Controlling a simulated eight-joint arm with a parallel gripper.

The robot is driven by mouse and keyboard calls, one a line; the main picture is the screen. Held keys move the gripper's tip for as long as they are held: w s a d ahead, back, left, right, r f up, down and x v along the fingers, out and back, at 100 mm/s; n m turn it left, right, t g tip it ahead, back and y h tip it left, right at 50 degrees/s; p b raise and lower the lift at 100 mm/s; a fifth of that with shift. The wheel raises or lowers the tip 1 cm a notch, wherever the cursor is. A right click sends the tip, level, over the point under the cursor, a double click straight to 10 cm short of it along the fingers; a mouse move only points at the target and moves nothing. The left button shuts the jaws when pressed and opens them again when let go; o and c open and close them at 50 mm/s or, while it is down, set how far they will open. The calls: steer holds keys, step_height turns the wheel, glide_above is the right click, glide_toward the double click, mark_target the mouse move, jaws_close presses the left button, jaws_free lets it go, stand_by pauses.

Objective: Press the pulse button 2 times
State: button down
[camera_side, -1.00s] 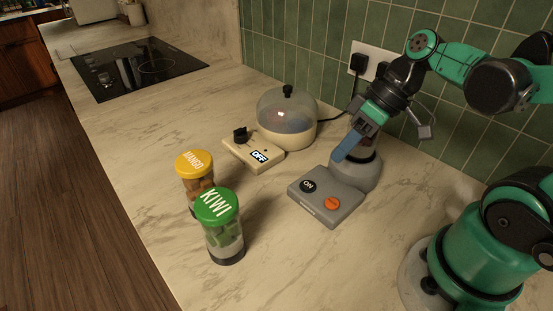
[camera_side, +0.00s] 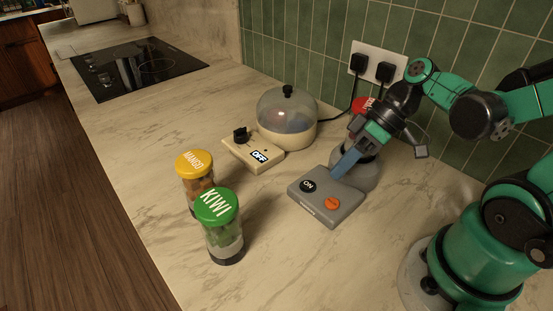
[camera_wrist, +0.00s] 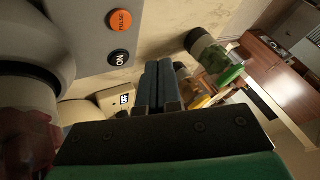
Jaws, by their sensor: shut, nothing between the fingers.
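The orange pulse button (camera_side: 332,204) is on the sloping front panel of a grey blender base (camera_side: 318,217). A black ON button (camera_side: 308,186) is beside it on the left. My gripper (camera_side: 337,176) is shut and empty, its blue fingers pointing down near the panel's back edge, behind both buttons. I cannot tell whether the tips touch the panel. In the wrist view, the pulse button (camera_wrist: 120,21), marked PULSE, and the ON button (camera_wrist: 118,58) are left of my shut fingertips (camera_wrist: 158,65), apart from them. My gripper partly hides the blender's upper part.
A yellow-lidded mango jar (camera_side: 196,172) and green-lidded kiwi jar (camera_side: 222,235) stand left of the base. A cream appliance (camera_side: 286,128) with a clear dome and an OFF display (camera_side: 260,157) sits behind. A red-topped thing (camera_side: 362,104) shows behind my gripper. Front counter is clear.

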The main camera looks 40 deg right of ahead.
steer(key=shift+f, duration=2.45)
stand_by(0.6)
steer(key=shift+r, duration=2.5)
